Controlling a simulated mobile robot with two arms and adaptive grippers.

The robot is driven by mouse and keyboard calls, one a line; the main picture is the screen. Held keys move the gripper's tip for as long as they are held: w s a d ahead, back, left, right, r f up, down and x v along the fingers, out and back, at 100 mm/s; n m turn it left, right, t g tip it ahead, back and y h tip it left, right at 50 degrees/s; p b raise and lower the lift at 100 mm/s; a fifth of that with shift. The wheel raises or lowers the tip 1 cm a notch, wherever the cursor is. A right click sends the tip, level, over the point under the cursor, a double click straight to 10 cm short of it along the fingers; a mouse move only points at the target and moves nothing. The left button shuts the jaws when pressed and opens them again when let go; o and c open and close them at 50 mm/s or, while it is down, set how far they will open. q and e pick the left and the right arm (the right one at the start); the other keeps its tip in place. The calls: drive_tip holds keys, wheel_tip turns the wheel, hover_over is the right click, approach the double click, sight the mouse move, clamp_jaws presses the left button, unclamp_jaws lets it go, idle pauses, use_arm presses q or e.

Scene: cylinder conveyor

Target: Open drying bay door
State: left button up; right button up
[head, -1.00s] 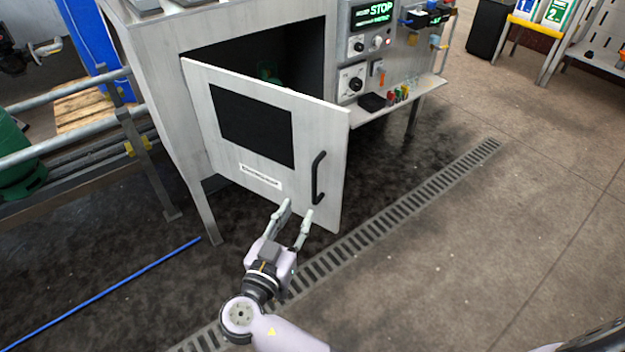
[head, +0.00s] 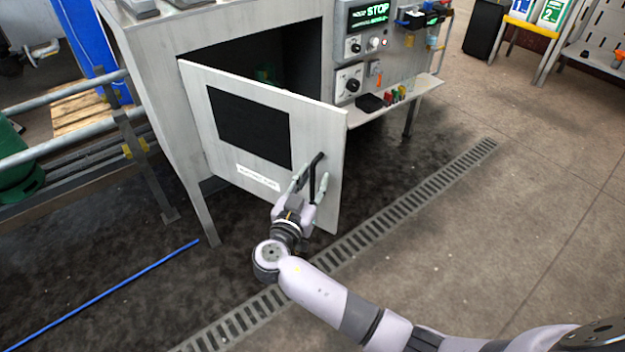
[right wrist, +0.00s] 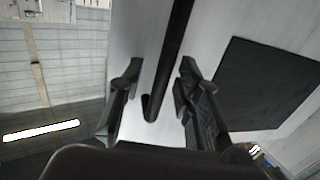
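The drying bay door (head: 225,160) is a pale metal panel with a dark window, hinged at its left and standing ajar from the bay. Its black bar handle (head: 316,172) is near the right edge. My right gripper (head: 310,178) is open at the handle, with a finger to either side of it in the head view. In the right wrist view the handle (right wrist: 172,55) runs down between the two spread fingers (right wrist: 158,85), with gaps visible on both sides. My left gripper is not in view.
A control panel (head: 375,50) and a small shelf (head: 415,88) with coloured items are right of the bay. A floor grate (head: 400,210) runs diagonally in front. Pipe rails (head: 65,105) stand at left. A blue rod (head: 110,290) lies on the floor.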

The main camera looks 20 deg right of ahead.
clamp_jaws()
idle(0.7)
